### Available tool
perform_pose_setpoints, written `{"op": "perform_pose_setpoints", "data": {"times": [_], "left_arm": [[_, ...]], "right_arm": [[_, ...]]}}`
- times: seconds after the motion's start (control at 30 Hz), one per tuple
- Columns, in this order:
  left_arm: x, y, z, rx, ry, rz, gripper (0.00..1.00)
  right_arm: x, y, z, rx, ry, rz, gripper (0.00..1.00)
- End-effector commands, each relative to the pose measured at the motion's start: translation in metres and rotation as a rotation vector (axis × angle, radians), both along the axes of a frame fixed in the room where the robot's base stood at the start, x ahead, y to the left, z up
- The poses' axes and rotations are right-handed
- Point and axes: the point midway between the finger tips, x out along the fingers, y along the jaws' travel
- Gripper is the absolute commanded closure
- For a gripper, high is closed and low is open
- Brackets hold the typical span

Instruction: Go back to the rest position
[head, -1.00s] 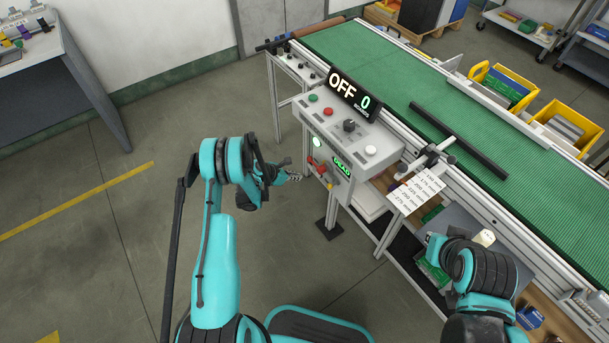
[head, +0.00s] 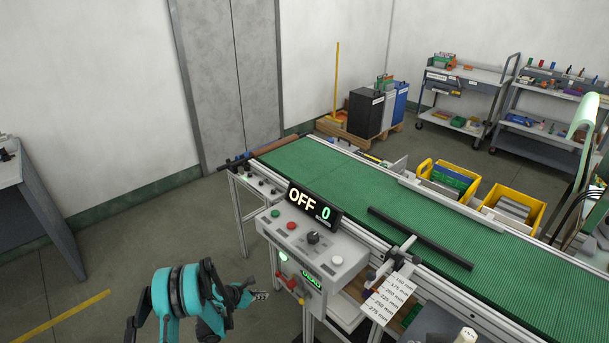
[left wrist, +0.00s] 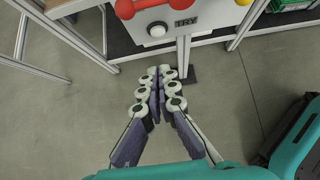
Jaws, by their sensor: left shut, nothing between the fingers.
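My left gripper (head: 262,295) is in front of the control box, low over the floor, apart from the box. In the left wrist view its two fingers (left wrist: 160,75) lie together, shut and empty. Above the fingertips in that view are the box's lower edge with a red handle (left wrist: 150,5), a white button and a "TRY" label. My right gripper is not in view.
The control box (head: 318,254) carries red and green buttons and a display (head: 315,203) reading "OFF 0". The green conveyor belt (head: 350,190) runs behind it. Yellow bins (head: 513,212) stand beyond the belt. A grey table (head: 35,220) stands at far left, with open floor between.

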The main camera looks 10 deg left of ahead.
Motion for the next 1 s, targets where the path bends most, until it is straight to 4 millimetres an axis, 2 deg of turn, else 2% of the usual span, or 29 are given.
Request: {"op": "perform_pose_setpoints", "data": {"times": [0.07, 0.17, 0.27, 0.33, 0.47, 0.57, 0.7, 0.9, 1.0], "left_arm": [[0.001, -0.001, 0.007, 0.014, -0.006, -0.012, 1.00], [0.005, -0.003, 0.031, 0.071, -0.030, -0.064, 1.00], [0.008, -0.008, 0.074, 0.173, -0.073, -0.158, 1.00], [0.007, -0.014, 0.109, 0.262, -0.110, -0.242, 1.00], [-0.004, -0.025, 0.170, 0.429, -0.176, -0.406, 1.00], [-0.020, -0.034, 0.214, 0.556, -0.224, -0.536, 1.00], [-0.051, -0.048, 0.269, 0.729, -0.290, -0.723, 1.00], [-0.110, -0.066, 0.331, 0.971, -0.375, -1.002, 1.00], [-0.144, -0.073, 0.353, 1.088, -0.415, -1.146, 1.00]], "right_arm": [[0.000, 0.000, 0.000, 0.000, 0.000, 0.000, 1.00], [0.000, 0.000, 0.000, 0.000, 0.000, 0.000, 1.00], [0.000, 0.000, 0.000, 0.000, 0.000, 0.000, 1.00], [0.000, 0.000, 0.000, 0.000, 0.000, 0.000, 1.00], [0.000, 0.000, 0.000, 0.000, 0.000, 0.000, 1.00], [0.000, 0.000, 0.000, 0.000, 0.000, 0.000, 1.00], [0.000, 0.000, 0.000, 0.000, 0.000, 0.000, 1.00], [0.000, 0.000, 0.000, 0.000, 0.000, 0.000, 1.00], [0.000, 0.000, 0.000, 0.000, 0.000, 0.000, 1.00]]}}
